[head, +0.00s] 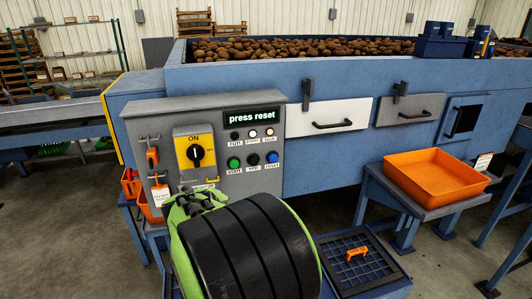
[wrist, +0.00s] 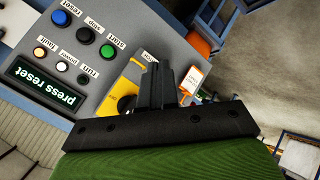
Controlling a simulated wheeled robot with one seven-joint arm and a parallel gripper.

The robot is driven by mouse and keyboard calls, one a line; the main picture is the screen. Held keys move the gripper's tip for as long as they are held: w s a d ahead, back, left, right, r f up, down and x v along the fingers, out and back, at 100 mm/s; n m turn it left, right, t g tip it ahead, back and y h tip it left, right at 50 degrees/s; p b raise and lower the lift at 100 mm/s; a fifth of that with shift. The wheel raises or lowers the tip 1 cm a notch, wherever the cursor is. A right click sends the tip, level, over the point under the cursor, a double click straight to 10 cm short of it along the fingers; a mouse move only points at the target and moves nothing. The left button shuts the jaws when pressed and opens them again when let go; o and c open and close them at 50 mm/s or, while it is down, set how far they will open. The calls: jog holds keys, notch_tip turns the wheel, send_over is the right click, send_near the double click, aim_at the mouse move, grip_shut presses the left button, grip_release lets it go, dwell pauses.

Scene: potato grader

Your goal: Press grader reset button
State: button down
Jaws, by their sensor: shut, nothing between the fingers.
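The grey control panel (head: 215,125) on the blue grader carries a display (head: 254,114) reading "press reset". The blue reset button (head: 272,157) is at the right end of the lower button row. It also shows in the wrist view (wrist: 61,18), at the upper left. The black stop button (head: 253,160) and green start button (head: 234,163) sit to its left in the head view. My gripper (wrist: 157,72) is shut and empty. In the head view my gripper (head: 197,200) is low in front of the panel, below and left of the buttons, apart from the reset button.
A yellow rotary switch (head: 195,152) marked ON and an orange tagged lock (head: 152,157) are left of the buttons. The orange fault lamp (head: 270,131) looks lit. An orange tray (head: 435,177) stands at right. A black grate (head: 352,263) with an orange handle lies lower right.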

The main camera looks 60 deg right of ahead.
aim_at(273, 158)
jog(key=s+d+f+n+g+h+p, duration=0.1)
jog(key=s+d+n+h+p, duration=0.1)
jog(key=d, duration=1)
jog(key=s+d+f+n+g+h+p, duration=0.2)
jog(key=s+d+n+h, duration=0.3)
jog(key=d, duration=0.7)
jog(key=shift+s+d, duration=0.15)
jog(key=shift+s, duration=0.5)
jog(key=shift+w+d+f, duration=0.1)
jog(key=w+d+p, duration=0.3)
jog(key=w+d, duration=0.3)
jog(key=shift+w, duration=0.1)
jog(key=shift+w+d, duration=0.25)
jog(key=shift+d, duration=0.05)
